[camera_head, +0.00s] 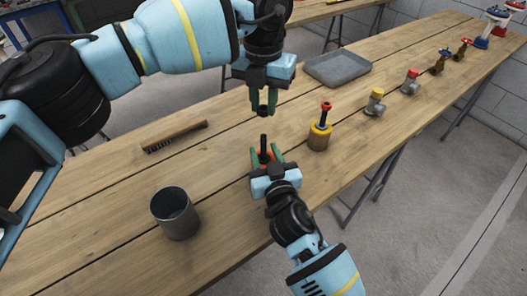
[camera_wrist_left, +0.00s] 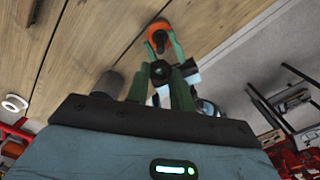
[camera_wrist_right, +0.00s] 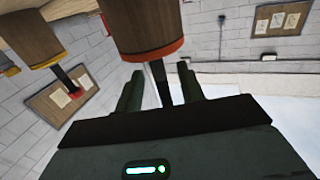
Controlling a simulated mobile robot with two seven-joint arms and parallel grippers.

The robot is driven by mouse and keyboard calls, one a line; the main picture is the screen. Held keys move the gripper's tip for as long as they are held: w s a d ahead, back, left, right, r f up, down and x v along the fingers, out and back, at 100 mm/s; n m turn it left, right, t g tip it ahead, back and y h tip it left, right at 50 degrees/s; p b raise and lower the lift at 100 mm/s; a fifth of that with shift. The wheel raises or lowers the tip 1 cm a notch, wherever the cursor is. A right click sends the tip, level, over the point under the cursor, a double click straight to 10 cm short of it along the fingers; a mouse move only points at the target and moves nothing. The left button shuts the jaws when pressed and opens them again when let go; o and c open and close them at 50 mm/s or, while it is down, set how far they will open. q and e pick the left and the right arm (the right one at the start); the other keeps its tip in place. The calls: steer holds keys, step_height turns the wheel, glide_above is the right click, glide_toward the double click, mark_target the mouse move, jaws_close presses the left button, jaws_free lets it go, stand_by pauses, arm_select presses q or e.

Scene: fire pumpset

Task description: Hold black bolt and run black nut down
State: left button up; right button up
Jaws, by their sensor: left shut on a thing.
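My left gripper (camera_head: 263,108) is shut on the black nut (camera_head: 263,111). The nut is above the bolt with a gap between them; it also shows between the green fingers in the left wrist view (camera_wrist_left: 160,69). The black bolt (camera_head: 264,142) stands upright in a wooden holder with an orange rim (camera_wrist_right: 150,52); the rim also shows in the left wrist view (camera_wrist_left: 158,32). My right gripper (camera_head: 265,158) is open at the holder, its fingers either side. In the right wrist view the bolt (camera_wrist_right: 160,85) appears between the fingers with gaps beside it.
On the wooden table (camera_head: 110,215) are a grey metal cup (camera_head: 175,212), a brush (camera_head: 175,136), a grey tray (camera_head: 338,68) and a yellow-rimmed holder (camera_head: 320,136) with a red-topped black bolt. Several fittings and valves stand toward the far right.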

mark_target(264, 152)
steer(key=shift+x, duration=1.8)
jaws_close()
